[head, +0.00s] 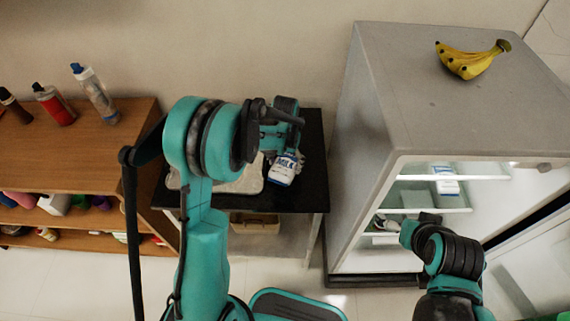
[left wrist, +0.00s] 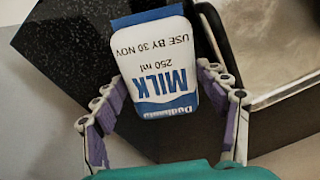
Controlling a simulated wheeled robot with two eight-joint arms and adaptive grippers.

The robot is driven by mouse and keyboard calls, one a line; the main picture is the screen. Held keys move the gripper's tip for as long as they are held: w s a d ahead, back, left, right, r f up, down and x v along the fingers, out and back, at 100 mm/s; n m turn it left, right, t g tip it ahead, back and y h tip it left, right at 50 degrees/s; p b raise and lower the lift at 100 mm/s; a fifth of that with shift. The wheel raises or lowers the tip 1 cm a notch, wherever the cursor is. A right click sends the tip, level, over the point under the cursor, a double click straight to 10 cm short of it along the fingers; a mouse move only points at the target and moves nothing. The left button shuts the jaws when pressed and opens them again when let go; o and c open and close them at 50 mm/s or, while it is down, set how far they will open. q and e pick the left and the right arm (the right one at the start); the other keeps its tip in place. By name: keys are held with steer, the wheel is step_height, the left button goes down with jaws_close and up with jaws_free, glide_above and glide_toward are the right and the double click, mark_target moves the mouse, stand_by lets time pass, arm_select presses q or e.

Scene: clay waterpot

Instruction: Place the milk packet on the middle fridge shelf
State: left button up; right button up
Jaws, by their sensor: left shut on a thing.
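The milk packet (head: 284,169) is white and blue with "MILK" printed on it. It is at the dark side table (head: 312,150), and I cannot tell whether it touches the top. My left gripper (head: 286,152) is shut on it; in the left wrist view the packet (left wrist: 155,70) sits between the two fingers of the left gripper (left wrist: 165,100). The fridge (head: 365,120) stands open to the right, with its glass shelves (head: 425,208) showing. My right arm reaches in front of the fridge opening; its fingers are hidden.
A white carton (head: 446,182) stands on a fridge shelf. Bananas (head: 470,60) lie on the fridge top. A wooden shelf unit (head: 85,150) with bottles stands at the left. The fridge door (head: 535,255) is open at the right.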

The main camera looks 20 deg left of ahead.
arm_select(q)
steer(key=shift+s, duration=0.1)
steer(key=o, duration=1.1)
steer(key=shift+f, duration=0.1)
